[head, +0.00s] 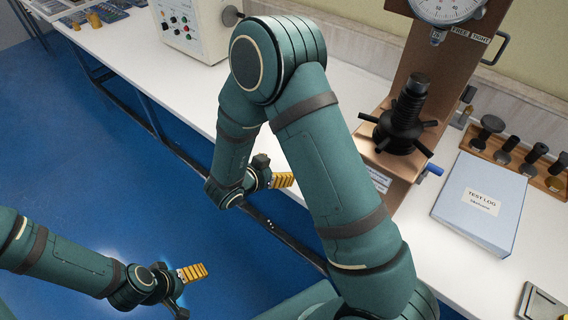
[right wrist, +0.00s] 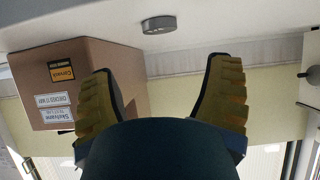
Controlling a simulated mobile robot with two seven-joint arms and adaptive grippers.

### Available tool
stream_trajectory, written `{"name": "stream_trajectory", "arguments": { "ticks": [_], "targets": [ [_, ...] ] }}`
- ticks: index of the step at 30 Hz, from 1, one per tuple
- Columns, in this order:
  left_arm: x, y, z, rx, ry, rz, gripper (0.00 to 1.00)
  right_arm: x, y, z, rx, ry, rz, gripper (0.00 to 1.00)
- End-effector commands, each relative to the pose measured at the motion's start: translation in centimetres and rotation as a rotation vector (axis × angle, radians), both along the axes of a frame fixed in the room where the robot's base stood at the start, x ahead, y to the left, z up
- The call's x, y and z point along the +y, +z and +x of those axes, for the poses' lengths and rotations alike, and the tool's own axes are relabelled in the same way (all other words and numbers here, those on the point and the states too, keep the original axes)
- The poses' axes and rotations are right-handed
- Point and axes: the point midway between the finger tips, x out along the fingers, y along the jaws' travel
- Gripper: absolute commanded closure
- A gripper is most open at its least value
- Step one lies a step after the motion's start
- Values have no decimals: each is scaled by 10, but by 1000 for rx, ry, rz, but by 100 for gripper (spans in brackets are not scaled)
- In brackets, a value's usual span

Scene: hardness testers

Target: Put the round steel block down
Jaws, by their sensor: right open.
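The round steel block (right wrist: 159,25) is a low grey disc. In the right wrist view it rests on the white bench top (right wrist: 250,25), beyond my fingertips and apart from them. My right gripper (right wrist: 161,68) is open, with its two yellow ribbed fingers wide apart and nothing between them. In the head view, the right gripper (head: 283,180) shows partly behind my right arm, over the bench edge; I cannot make out the block there. My left gripper (head: 193,272) is at lower left, over the blue floor and away from the bench; its opening is unclear.
A cardboard box (right wrist: 75,85) stands left of the block in the right wrist view. In the head view, a hardness tester (head: 408,115) stands right of my arm, with a blue test log (head: 482,203) and a wooden rack (head: 515,160). A cream machine (head: 187,25) stands farther back.

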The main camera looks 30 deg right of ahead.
Motion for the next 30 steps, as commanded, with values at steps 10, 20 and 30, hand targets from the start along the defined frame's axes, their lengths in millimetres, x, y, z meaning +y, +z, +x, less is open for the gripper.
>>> {"name": "stream_trajectory", "arguments": {
  "ticks": [10,20,30],
  "targets": [
    [0,1,0,1,0,0,15,21,-48,9,66,291,214,22],
    [0,1,0,1,0,0,15,90,-114,-52,335,799,649,22],
    [0,1,0,1,0,0,15,126,-124,-135,584,1110,891,22]
  ]
}}
